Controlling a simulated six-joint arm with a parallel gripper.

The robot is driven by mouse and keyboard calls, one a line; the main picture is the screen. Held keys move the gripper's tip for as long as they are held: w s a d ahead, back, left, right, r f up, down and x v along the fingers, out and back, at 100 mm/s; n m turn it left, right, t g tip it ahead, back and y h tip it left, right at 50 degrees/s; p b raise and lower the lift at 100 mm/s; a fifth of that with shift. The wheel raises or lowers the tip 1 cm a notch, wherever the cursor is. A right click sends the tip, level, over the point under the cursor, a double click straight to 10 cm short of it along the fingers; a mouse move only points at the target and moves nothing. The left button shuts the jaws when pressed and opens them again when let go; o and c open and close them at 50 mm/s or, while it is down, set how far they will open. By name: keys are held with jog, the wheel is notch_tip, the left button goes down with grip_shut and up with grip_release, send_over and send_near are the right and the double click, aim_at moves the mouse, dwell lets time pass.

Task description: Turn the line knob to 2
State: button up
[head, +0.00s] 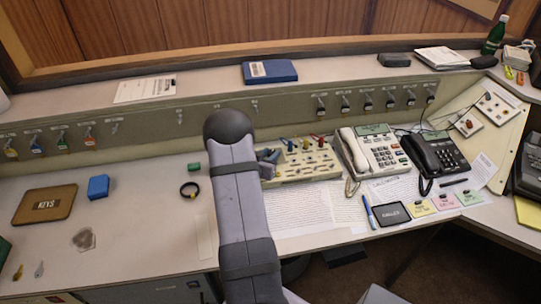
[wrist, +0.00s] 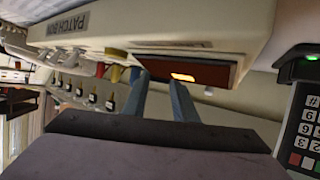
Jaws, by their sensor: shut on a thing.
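The cream patch box (head: 310,172) stands on the desk, right of my arm, with several levers and coloured plugs on top. My gripper (head: 268,157) is at its left end. In the wrist view the patch box (wrist: 215,20) fills the top, with a brown panel (wrist: 210,69) and a lit orange window (wrist: 183,77). My two blue-grey fingers (wrist: 160,82) reach to the box beside this panel, shut on a small part largely hidden at their tips. It appears to be the line knob; its pointer and numbers cannot be read.
Yellow (wrist: 115,53) and red (wrist: 117,73) plugs stand close to the fingers. A white telephone (head: 372,150) and a black one (head: 435,155) stand right of the box. Papers (head: 305,210) lie in front. A black ring (head: 189,189) and green block (head: 194,167) lie left of my arm.

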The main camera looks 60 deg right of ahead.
jog(key=shift+r+g, duration=0.1)
jog(key=shift+g, duration=0.2)
jog(key=o, duration=1)
jog(key=shift+o, duration=0.2)
jog(key=shift+a, duration=0.1)
jog(key=shift+a+r, duration=0.1)
jog(key=shift+a, duration=0.2)
jog(key=shift+b+v, duration=0.5)
jog(key=shift+v, duration=2.7)
